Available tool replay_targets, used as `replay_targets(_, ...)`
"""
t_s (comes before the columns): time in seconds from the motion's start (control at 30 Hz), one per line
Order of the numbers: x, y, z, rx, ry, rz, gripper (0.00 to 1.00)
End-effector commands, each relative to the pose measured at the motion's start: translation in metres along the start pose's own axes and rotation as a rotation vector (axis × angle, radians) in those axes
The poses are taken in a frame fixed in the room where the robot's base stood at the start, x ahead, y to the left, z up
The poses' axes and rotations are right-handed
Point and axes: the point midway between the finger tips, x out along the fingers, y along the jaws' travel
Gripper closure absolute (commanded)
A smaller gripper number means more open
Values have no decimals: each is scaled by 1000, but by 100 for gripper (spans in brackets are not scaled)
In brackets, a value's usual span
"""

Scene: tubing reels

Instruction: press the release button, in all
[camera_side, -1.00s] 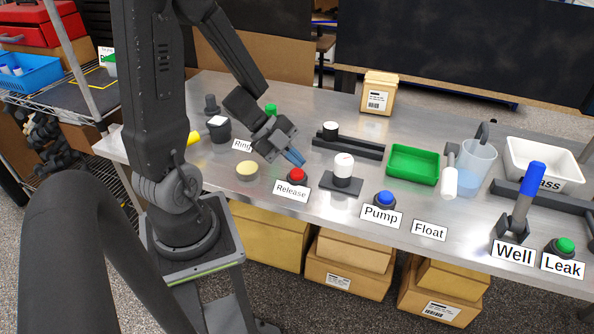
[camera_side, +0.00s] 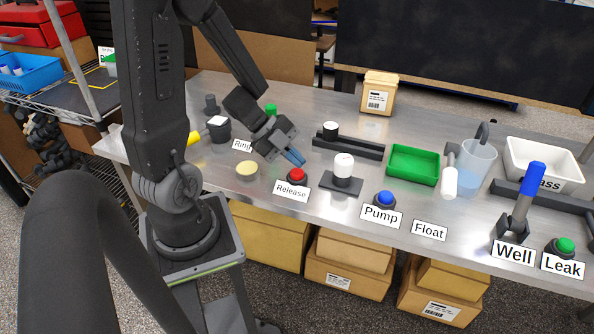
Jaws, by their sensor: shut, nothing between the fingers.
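The release button (camera_side: 297,175) is a red cap on a dark round base, near the front edge of the steel table. A white label reading "Release" (camera_side: 291,191) stands just in front of it. My gripper (camera_side: 295,158) has blue fingertips, shut and empty, pointing down and to the right. The tips are close above and behind the red cap in this view. A small gap shows between them and the cap. The cap is in full view.
A white-topped knob (camera_side: 343,168) on a dark plate stands right of the button. A pale yellow disc (camera_side: 247,168) lies to its left. A blue pump button (camera_side: 384,199), a green tray (camera_side: 413,164) and a clear jug (camera_side: 474,168) are farther right.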

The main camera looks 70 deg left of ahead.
Motion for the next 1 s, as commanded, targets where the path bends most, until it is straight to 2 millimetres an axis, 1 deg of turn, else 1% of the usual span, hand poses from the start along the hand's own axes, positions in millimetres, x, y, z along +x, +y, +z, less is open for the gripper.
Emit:
replay_targets(0.37,6,5,4,-1,0,1,100)
replay_targets(1.0,8,6,6,0,0,0,100)
